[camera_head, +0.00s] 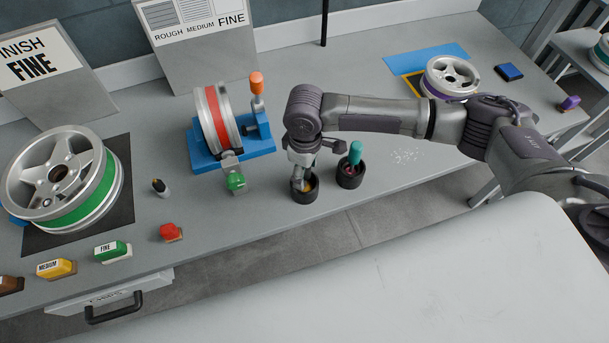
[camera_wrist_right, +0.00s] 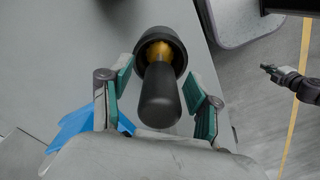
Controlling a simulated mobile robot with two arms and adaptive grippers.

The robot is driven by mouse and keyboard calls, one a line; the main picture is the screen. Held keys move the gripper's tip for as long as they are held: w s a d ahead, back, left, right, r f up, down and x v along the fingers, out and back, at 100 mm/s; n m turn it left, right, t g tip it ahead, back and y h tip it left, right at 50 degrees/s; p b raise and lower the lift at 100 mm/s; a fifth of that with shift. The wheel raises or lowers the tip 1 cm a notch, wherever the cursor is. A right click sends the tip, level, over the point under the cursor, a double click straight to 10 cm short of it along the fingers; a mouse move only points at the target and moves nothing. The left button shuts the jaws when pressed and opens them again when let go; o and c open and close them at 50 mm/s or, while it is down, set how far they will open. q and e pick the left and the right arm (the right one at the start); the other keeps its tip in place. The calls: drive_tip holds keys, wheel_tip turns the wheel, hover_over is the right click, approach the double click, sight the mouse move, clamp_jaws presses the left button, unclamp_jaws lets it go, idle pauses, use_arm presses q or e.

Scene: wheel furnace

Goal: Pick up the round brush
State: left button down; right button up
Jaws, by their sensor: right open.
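My right gripper (camera_head: 304,172) reaches down over a black cup (camera_head: 304,193) on the grey bench. In the right wrist view its green-padded fingers (camera_wrist_right: 166,100) are open on either side of a black handle (camera_wrist_right: 159,97). The handle stands out of the black cup (camera_wrist_right: 178,50), with a yellow part at its base, and looks not gripped. I take it for the round brush, but its head is hidden in the cup. A second cup (camera_head: 350,178) beside it holds a teal-handled tool (camera_head: 355,153). What looks like my left gripper (camera_wrist_right: 288,82) shows small at the right of the wrist view.
A blue stand with a red-banded wheel (camera_head: 215,120) is left of my right gripper. A green-banded wheel (camera_head: 62,178) lies further left. Labelled blocks (camera_head: 113,251) and a red block (camera_head: 171,232) sit along the front edge. White specks (camera_head: 405,156) lie right of the cups.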

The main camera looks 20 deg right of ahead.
clamp_jaws()
